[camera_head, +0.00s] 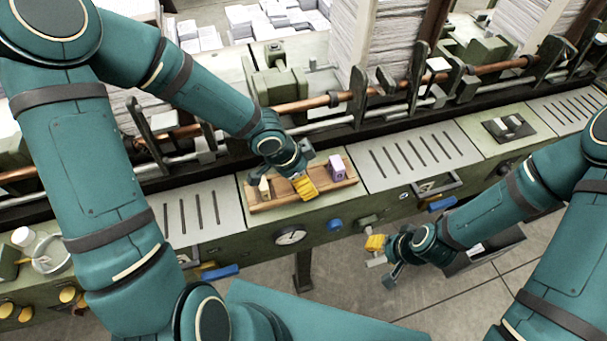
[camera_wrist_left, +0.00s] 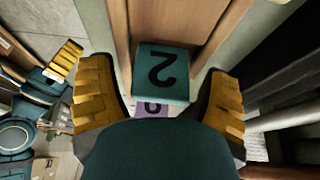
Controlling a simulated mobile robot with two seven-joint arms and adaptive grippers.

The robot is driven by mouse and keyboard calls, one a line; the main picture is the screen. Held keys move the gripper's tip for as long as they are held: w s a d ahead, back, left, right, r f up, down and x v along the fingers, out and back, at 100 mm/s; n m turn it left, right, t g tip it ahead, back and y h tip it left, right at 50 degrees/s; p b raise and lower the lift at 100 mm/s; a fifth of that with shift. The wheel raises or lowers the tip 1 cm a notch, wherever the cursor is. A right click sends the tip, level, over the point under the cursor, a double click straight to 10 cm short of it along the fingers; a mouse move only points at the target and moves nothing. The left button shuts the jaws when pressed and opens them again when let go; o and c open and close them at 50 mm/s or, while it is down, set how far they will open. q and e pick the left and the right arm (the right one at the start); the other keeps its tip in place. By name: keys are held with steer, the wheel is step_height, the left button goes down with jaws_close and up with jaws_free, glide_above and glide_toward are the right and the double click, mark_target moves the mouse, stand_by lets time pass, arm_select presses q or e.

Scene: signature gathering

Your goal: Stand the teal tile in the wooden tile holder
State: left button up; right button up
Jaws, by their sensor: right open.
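The wooden tile holder (camera_head: 318,193) lies on the machine's front ledge, with a cream tile (camera_head: 264,188) at its left and a purple tile (camera_head: 337,167) at its right. My left gripper (camera_head: 304,182) is over the holder's middle. In the left wrist view its yellow fingers are spread wide, with visible gaps beside the teal tile (camera_wrist_left: 163,72), marked 2. The teal tile is at the wooden holder (camera_wrist_left: 175,22), in front of the purple tile (camera_wrist_left: 152,108); whether it is fully seated is unclear. The head view hides it. My right gripper (camera_head: 382,260) is open and empty before the machine.
Slotted metal plates (camera_head: 418,152) flank the holder on the ledge. Copper-coloured rods (camera_head: 310,103) and upright guides run behind it. A gauge (camera_head: 291,235) and blue knobs are on the front panel. A dark open box (camera_head: 487,250) is below, near my right arm.

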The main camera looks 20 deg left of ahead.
arm_select(q)
steer(key=p+v, duration=0.8)
steer(key=v, duration=0.4)
steer(key=shift+r, duration=0.2)
stand_by(0.4)
